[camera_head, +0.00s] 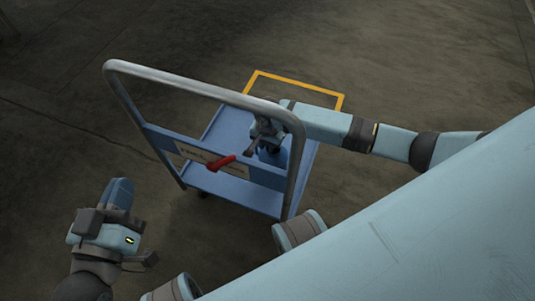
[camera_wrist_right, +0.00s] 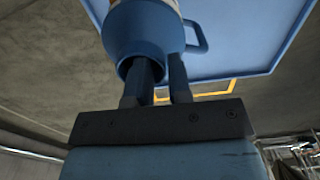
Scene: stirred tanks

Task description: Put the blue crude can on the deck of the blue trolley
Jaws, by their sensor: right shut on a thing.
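The blue crude can (camera_wrist_right: 146,28) fills the upper middle of the right wrist view, with a loop handle on its right side and a pale band at the top edge. My right gripper (camera_wrist_right: 157,82) is shut on it, one finger reaching into a round opening. In the head view my right gripper (camera_head: 268,143) is over the deck of the blue trolley (camera_head: 231,123), behind the handle frame; the can is hard to make out there. Whether the can touches the deck is unclear. My left gripper (camera_head: 118,194) is at the lower left, away from the trolley; its finger gap is unclear.
The trolley's grey tubular handle (camera_head: 190,84) rises in front of the deck. A red lever (camera_head: 221,163) sticks out at its labelled panel. A yellow floor outline (camera_head: 300,84) shows behind the trolley. The floor to the left and back is clear.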

